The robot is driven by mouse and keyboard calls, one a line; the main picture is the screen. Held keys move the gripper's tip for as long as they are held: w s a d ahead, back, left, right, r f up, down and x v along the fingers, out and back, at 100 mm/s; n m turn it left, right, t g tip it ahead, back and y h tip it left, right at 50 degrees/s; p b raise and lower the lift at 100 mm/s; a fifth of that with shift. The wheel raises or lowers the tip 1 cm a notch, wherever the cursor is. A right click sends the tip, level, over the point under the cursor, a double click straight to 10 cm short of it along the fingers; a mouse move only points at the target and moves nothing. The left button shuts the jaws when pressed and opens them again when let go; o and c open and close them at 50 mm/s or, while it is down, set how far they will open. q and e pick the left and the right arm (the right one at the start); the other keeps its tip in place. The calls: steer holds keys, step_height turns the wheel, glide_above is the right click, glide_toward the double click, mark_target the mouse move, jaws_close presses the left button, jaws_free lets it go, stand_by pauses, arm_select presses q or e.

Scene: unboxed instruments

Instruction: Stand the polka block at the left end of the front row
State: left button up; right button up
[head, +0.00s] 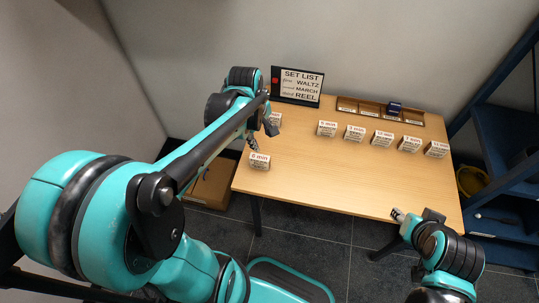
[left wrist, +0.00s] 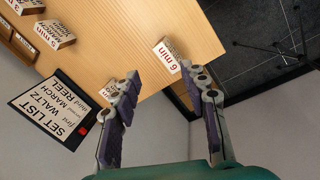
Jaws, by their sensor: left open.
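Small white-faced wooden blocks stand on the table; I cannot read the word polka on any. One marked 6 min (head: 260,160) stands near the table's front left corner; it also shows in the left wrist view (left wrist: 166,57), just beyond my fingertips. Another block (head: 275,118) stands near the sign, partly behind my left gripper (head: 262,135). My left gripper is open and empty in the left wrist view (left wrist: 162,75), above the table's left edge. My right gripper (head: 399,215) is by the front right edge; its jaws are too small to judge.
A row of several blocks (head: 382,138) stands along the right half of the table. Behind it is a wooden tray (head: 367,107) with a dark blue item (head: 393,107). A black set list sign (head: 297,86) stands at the back left. The table's (head: 330,180) front middle is clear.

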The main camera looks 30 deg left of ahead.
arm_select(q)
steer(key=s+d+r+m+t, duration=0.4)
steer(key=s+d+m, duration=0.4)
steer(key=m, duration=0.7)
steer(key=shift+s+d+r+t+y, duration=0.2)
steer(key=shift+s+t+y, duration=0.15)
steer(key=shift+t, duration=0.25)
